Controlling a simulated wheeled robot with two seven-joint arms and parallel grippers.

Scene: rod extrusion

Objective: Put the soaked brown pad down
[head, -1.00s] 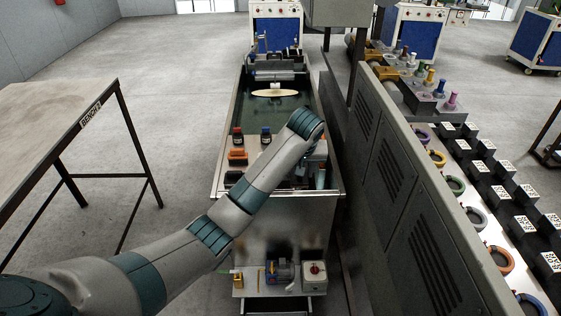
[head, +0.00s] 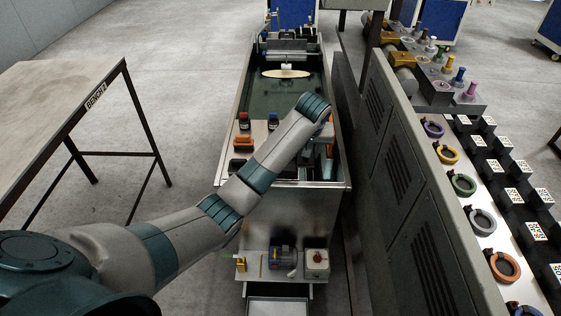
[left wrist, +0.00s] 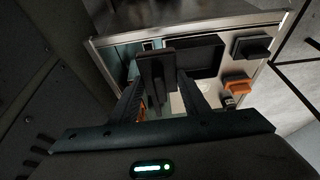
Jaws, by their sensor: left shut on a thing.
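My left gripper (left wrist: 158,98) is shut on a dark, upright, block-like piece (left wrist: 157,68), seen in the left wrist view. It looks nearly black in the shade; its brown colour and wetness cannot be made out, but it is the only thing in the jaws. The gripper points down over the near end of the long metal tank (head: 240,183). In the head view my own left forearm hides the jaws and the held piece. A dark rectangular tray (left wrist: 208,56) lies just beyond the piece in the wrist view. My right gripper is not in view.
A grey cabinet (head: 385,150) walls off the right side. A bench (head: 60,95) stands left, with free floor between.

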